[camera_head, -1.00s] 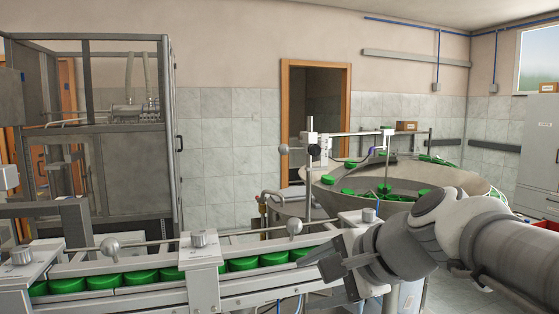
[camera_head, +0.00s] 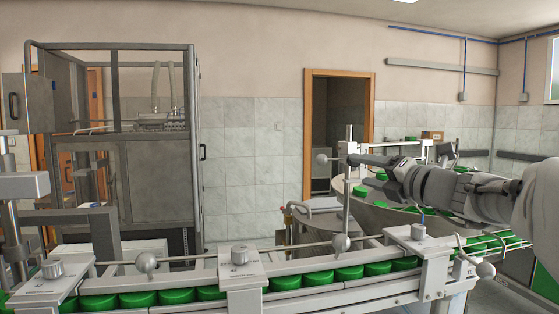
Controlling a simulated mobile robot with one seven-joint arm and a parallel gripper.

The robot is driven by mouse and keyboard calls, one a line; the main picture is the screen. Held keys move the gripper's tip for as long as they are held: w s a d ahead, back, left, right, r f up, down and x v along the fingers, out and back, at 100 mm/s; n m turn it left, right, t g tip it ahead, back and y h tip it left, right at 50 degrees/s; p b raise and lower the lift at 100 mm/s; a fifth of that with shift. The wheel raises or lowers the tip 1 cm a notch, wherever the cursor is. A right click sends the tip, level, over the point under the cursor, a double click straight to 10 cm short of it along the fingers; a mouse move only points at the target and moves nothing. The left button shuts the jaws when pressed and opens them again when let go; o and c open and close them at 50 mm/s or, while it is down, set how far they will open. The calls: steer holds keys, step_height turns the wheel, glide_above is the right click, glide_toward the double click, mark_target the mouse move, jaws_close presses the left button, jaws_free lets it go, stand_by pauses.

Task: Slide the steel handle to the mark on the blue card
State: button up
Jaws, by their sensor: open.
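My gripper (camera_head: 356,160) reaches in from the right, above the cap bowl's left side, its dark fingers pointing left. Its tips overlap an upright steel post (camera_head: 347,192) in this view. A round steel knob (camera_head: 321,158) shows just left of the tips; it may be the steel handle, but I cannot tell for sure. I cannot tell whether the fingers touch the post or knob. Other ball knobs sit along the conveyor rail, one at the middle (camera_head: 341,243) and one at the left (camera_head: 147,262). I cannot make out the blue card or its mark.
A conveyor (camera_head: 330,285) with a row of green caps (camera_head: 349,272) crosses the front. Clamp blocks (camera_head: 240,278) stand over it. The steel bowl (camera_head: 372,215) holds green caps behind it. A framed cabinet (camera_head: 160,190) stands at the back left.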

mark_target(325, 160)
steer(key=p+x, duration=0.1)
steer(key=x, duration=1.6)
steer(key=shift+w+d+p, duration=0.1)
steer(key=shift+w+p, duration=0.05)
steer(key=shift+p, duration=0.2)
jaws_close()
steer(key=shift+r, duration=0.1)
stand_by(0.5)
